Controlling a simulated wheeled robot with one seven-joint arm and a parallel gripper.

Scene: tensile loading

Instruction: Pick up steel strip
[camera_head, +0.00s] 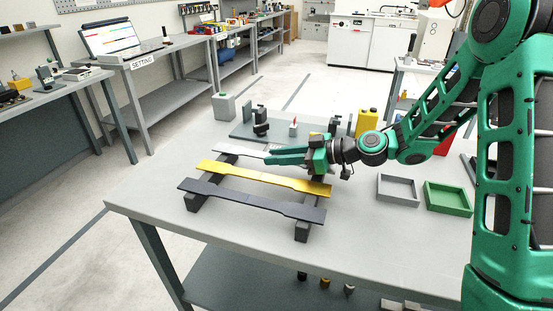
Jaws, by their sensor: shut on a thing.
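The steel strip (238,151) is the pale silver one, farthest back of three strips lying across two dark supports on the table. Its left part shows; the rest is hidden behind my gripper. My green gripper (272,156) reaches in from the right and is shut on the steel strip. I cannot tell whether the strip is lifted off the supports.
A yellow strip (250,175) and a dark grey strip (245,199) lie in front. A grey tray (397,190) and a green tray (447,198) are at right. A yellow container (366,122) and a dark fixture (261,122) stand behind. The front table is clear.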

